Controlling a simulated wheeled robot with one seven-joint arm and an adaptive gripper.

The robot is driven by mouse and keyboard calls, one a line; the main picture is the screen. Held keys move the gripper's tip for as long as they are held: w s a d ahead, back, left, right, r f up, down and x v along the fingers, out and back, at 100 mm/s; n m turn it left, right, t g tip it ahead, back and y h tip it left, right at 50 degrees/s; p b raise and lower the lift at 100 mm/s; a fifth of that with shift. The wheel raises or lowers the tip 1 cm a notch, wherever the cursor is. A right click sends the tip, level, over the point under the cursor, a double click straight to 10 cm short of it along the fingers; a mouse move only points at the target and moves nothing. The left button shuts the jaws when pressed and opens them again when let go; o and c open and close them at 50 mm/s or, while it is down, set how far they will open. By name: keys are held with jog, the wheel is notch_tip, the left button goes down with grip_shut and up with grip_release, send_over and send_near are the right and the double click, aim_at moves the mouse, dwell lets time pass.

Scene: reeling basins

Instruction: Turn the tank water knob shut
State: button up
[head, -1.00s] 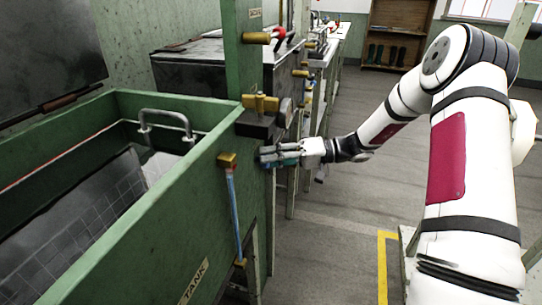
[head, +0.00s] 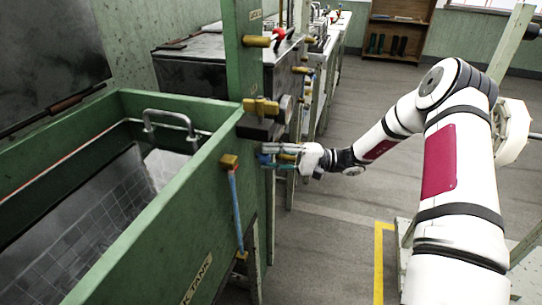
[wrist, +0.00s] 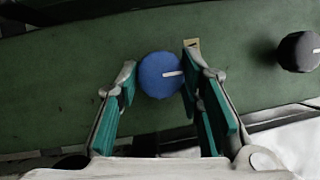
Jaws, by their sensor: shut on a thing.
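The blue round knob (wrist: 161,75) sits on the green tank wall in the wrist view. Its white pointer line points right, tilted slightly up. My gripper (wrist: 159,73) is shut on the knob, with one teal-padded finger on each side. In the head view my gripper (head: 270,156) reaches the outer right side of the green tank (head: 150,222), by its far corner. The fingers mostly hide the knob there.
A dark knob (wrist: 298,52) with a white mark stands to the right in the wrist view. Brass valves (head: 261,106) sit on the post above my gripper. A blue sight tube (head: 235,210) runs down the tank side.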

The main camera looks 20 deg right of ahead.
dwell(0.4)
jog(key=o, duration=1.2)
jog(key=shift+c, duration=0.2)
jog(key=v, duration=1.2)
jog(key=shift+f, duration=0.1)
